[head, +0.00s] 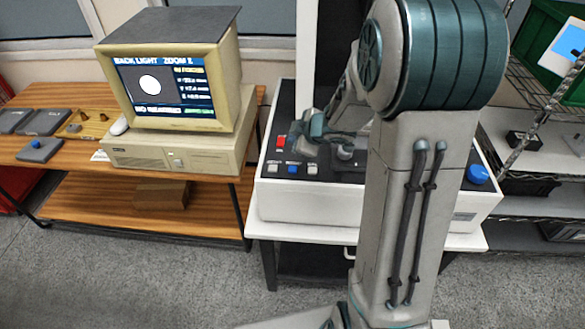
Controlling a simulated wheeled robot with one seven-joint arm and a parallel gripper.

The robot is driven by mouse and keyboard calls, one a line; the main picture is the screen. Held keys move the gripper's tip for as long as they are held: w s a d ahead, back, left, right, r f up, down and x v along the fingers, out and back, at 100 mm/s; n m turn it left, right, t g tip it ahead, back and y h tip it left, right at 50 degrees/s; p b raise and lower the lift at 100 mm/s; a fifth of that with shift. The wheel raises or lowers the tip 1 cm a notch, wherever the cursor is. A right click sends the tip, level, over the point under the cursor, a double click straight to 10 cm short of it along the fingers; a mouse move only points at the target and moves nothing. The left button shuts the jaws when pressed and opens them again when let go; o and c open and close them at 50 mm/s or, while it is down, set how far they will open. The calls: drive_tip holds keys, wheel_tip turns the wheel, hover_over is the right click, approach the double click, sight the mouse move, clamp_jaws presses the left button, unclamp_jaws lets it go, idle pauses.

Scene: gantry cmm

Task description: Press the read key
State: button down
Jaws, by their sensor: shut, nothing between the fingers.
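The white machine (310,203) has a dark top panel with several small keys at its left front. One key is red (281,141), one is blue (292,169), and a grey key stands on each side of the blue one, at left (271,167) and right (312,169). Their labels are too small to read, so I cannot tell which is the read key. My gripper (317,128) is over the panel, just right of the red key and behind the front row. It is shut and empty. My arm hides the panel's middle; contact with the panel cannot be told.
A monitor (215,55) on a beige computer (175,152) shows a white circle and "BACK LIGHT ZOOM 1". They stand on a wooden bench (85,188) at left. A blue knob (478,174) is at the machine's right corner. Wire shelving (545,213) stands further right.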

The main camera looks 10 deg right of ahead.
drive_tip(key=b, duration=0.8)
hover_over(295, 171)
wheel_tip(295, 171, down, 8)
drive_tip(key=shift+r, duration=0.25)
drive_tip(key=shift+f+b, duration=0.3)
drive_tip(key=shift+f, duration=0.3)
drive_tip(key=shift+f, duration=0.1)
idle(0.8)
drive_tip(key=shift+f, duration=0.3)
drive_tip(key=shift+f+b, duration=0.45)
idle(0.5)
drive_tip(key=shift+r, duration=0.1)
drive_tip(key=shift+r+p, duration=0.75)
drive_tip(key=shift+p, duration=0.2)
drive_tip(key=shift+r, duration=0.1)
